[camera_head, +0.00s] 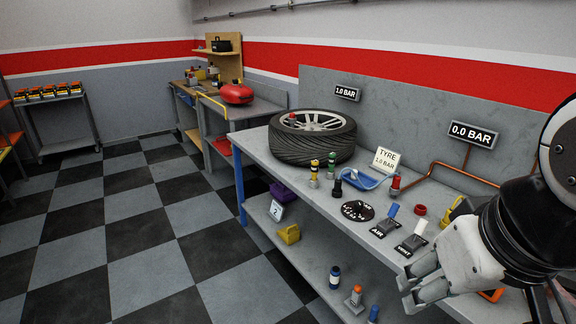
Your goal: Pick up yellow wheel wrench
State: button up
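A thin yellow bent bar (213,102), which looks like the wheel wrench, lies on the far workbench left of a red rounded tank. It is small in the picture, so its exact shape is hard to tell. Another yellow object (457,209) stands on the near bench, partly hidden behind my arm; I cannot tell what it is. My gripper (405,292) is at the lower right, in front of the near bench and far from the bent bar. Its two fingers are apart with nothing visible between them.
The near bench (262,152) holds a tyre (312,138), small bottles, a round black dial and two pedals. Its lower shelf holds a yellow box (289,234) and bottles. The far bench (243,112) carries the red tank (237,93). The checkered floor (140,225) is clear.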

aim_at(314, 181)
jog(key=i+j+z, duration=0.1)
jog(key=i+j, duration=0.2)
jog(key=i+j+z, duration=0.1)
jog(key=i+j, duration=0.15)
jog(key=j, duration=0.2)
jog(key=i+j+z, duration=0.1)
jog(key=i+j, duration=0.2)
jog(key=i+j+z, duration=0.1)
jog(key=j, duration=0.4)
jog(key=i+j+z, duration=0.1)
jog(key=i+j, duration=0.25)
jog(key=j, duration=0.1)
